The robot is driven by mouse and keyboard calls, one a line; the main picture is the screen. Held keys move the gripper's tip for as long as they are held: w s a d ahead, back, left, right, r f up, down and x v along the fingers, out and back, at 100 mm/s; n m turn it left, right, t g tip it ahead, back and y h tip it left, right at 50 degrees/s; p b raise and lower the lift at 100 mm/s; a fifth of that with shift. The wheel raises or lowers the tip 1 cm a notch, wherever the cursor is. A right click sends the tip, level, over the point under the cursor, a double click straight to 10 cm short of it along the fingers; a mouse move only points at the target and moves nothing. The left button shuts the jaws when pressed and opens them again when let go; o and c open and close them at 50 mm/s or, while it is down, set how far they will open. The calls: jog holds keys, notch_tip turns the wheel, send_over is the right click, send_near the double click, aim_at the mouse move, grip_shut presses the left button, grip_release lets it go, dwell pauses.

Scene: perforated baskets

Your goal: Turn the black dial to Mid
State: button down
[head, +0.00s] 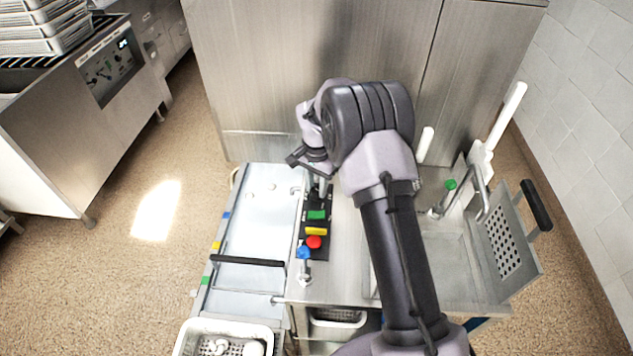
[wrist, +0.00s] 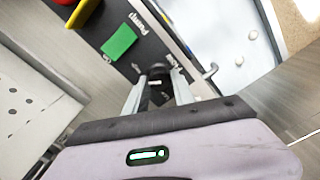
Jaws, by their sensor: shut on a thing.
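The black dial (wrist: 155,86) sits on the dark control panel (wrist: 147,47), between my gripper's two pale fingers in the wrist view. My gripper (wrist: 156,90) is shut on the dial from above. In the head view my gripper (head: 321,188) reaches down to the far end of the control panel (head: 303,250), and I cannot make out the dial there. The dial's markings are partly hidden by the fingers, and its setting cannot be read.
On the panel are a green block (head: 316,214), a yellow block (head: 316,231) and a red button (head: 313,242), with a blue valve handle (head: 304,253) at its near end. A pale tray surface (head: 257,220) lies left, a sink (head: 440,262) right. A white perforated basket (head: 187,346) stands front left.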

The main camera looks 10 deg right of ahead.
aim_at(317, 189)
jog(key=n+p, duration=0.2)
jog(key=n, duration=0.2)
jog(key=shift+r, duration=0.1)
jog(key=shift+n+p, duration=0.5)
jog(key=shift+n, duration=1)
jog(key=c, duration=1.1)
grip_release()
jog(key=shift+o, duration=0.2)
notch_tip(317, 189, up, 17)
jog(key=p, duration=0.5)
jog(key=shift+r, duration=0.15)
